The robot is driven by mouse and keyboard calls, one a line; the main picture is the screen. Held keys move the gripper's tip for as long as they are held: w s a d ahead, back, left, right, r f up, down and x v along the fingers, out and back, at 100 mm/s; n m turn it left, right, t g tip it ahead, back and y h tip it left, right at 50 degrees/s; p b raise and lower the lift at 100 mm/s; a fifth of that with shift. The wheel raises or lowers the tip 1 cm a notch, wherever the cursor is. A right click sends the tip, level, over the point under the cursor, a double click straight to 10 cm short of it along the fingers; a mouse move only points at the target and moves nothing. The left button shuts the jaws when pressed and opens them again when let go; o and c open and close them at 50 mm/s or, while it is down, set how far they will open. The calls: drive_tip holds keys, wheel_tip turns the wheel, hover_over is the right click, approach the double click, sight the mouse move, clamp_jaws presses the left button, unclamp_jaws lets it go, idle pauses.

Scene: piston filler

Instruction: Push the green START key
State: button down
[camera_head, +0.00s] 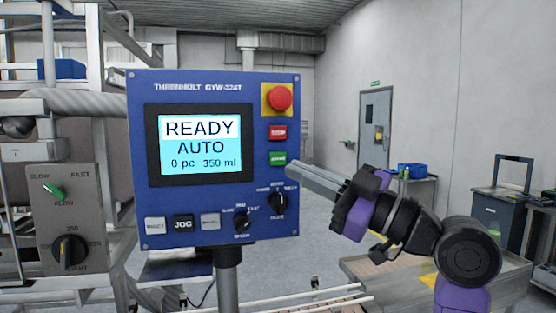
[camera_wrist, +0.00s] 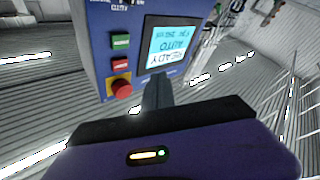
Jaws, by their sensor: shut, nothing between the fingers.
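The green START key (camera_head: 278,158) sits on the right side of the blue control panel (camera_head: 200,85), below a red key (camera_head: 278,132) and a red emergency knob (camera_head: 279,97). In the wrist view the panel is upside down; the green key (camera_wrist: 121,41) is in plain sight above the red key, and my gripper (camera_wrist: 156,82) points up at the panel, to the right of the keys.
The panel's screen (camera_head: 200,145) reads READY, AUTO, 0 pc, 350 ml. Two black rotary knobs (camera_head: 279,202) and (camera_head: 242,221) lie below the keys. A grey box with a green switch (camera_head: 54,191) is at the left. A conveyor (camera_head: 330,300) runs below.

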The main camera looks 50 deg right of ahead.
sight(278, 159)
drive_tip(key=w+d, duration=0.5)
drive_tip(key=w, duration=0.2)
drive_tip(key=shift+b, duration=0.45)
drive_tip(key=shift+w, duration=0.2)
idle(1.7)
drive_tip(key=shift+w+d+b, duration=0.15)
drive_tip(key=shift+w+b, duration=0.1)
drive_tip(key=shift+b, duration=0.1)
